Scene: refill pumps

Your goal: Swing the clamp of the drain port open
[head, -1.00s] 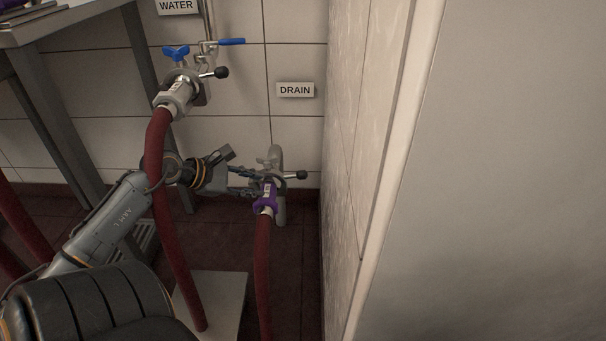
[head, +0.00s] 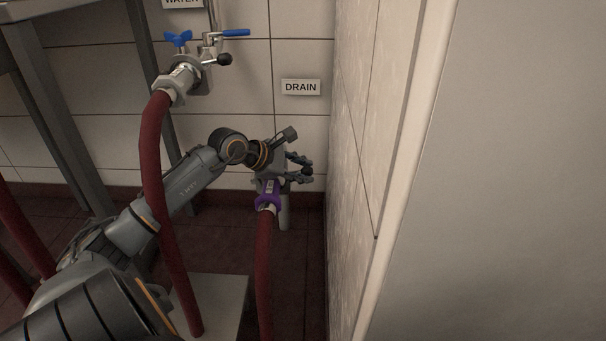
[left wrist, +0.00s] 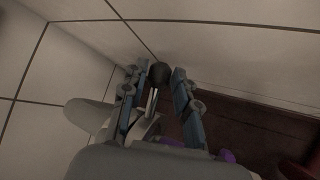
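The drain port's hose end has a purple coupling (head: 268,193) on a red hose (head: 264,265), below the DRAIN sign. My left gripper (head: 303,168) is at the port, over its clamp, and hides most of it in the head view. In the left wrist view the clamp's handle, a metal rod with a black knob (left wrist: 160,74), lies between the two fingers (left wrist: 156,95). The fingers are apart, with small gaps beside the knob and rod. A bit of purple shows below the fingers. My right gripper is not in view.
The water port's valve (head: 190,75) with its red hose (head: 152,150) is up and left, and that hose hangs across my left arm. A side wall (head: 345,150) stands close right of the port. The DRAIN sign (head: 300,87) is above. A pale plate (head: 222,300) lies on the floor.

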